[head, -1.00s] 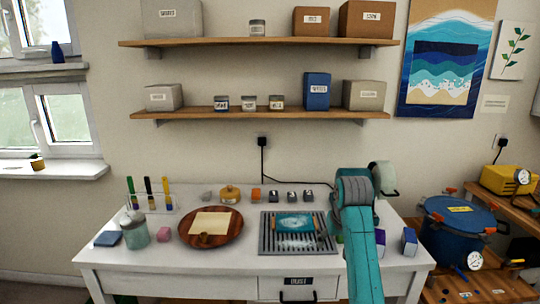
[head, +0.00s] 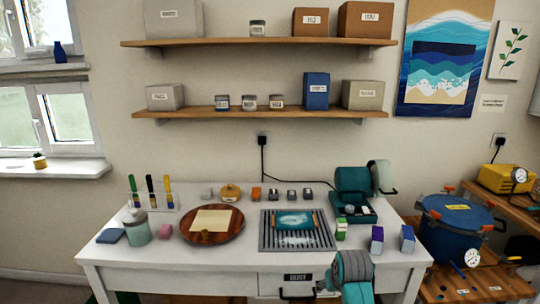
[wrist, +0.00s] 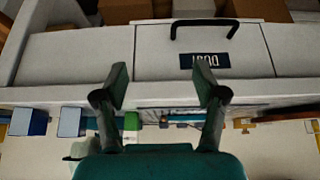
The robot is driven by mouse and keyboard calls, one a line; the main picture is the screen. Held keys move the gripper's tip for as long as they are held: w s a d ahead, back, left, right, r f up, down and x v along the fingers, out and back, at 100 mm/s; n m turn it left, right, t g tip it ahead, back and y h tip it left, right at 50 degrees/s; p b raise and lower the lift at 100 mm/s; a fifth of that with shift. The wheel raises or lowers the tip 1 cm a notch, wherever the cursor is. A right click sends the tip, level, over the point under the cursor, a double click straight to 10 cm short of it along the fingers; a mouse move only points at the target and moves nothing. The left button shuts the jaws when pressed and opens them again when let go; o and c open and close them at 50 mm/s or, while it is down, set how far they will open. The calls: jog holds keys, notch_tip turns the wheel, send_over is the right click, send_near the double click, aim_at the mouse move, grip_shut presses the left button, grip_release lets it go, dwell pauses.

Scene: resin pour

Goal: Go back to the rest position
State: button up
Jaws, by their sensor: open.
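My gripper (wrist: 163,82) is open and empty, its two dark fingers spread apart in the wrist view. In the head view my arm is folded low at the front right of the white table, and the gripper is in front of the table edge by the drawer (head: 270,286), partly cut off by the frame. In the wrist view, which looks upside down, the drawer front (wrist: 150,50) with its dark handle and label fills the space beyond the fingers. The fingers appear apart from it.
A blue pressure pot (head: 450,240) stands at the right.

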jog(key=s+f+t, duration=0.3)
jog(key=s+f, duration=1.5)
jog(key=s, duration=0.2)
jog(key=s+r+t, duration=0.1)
jog(key=s+t, duration=0.1)
jog(key=s, duration=1.6)
jog(key=s+r+t, duration=0.3)
jog(key=s+r, duration=1.4)
jog(key=s, duration=0.3)
jog(key=shift+s+t, duration=0.15)
jog(key=shift+t, duration=0.25)
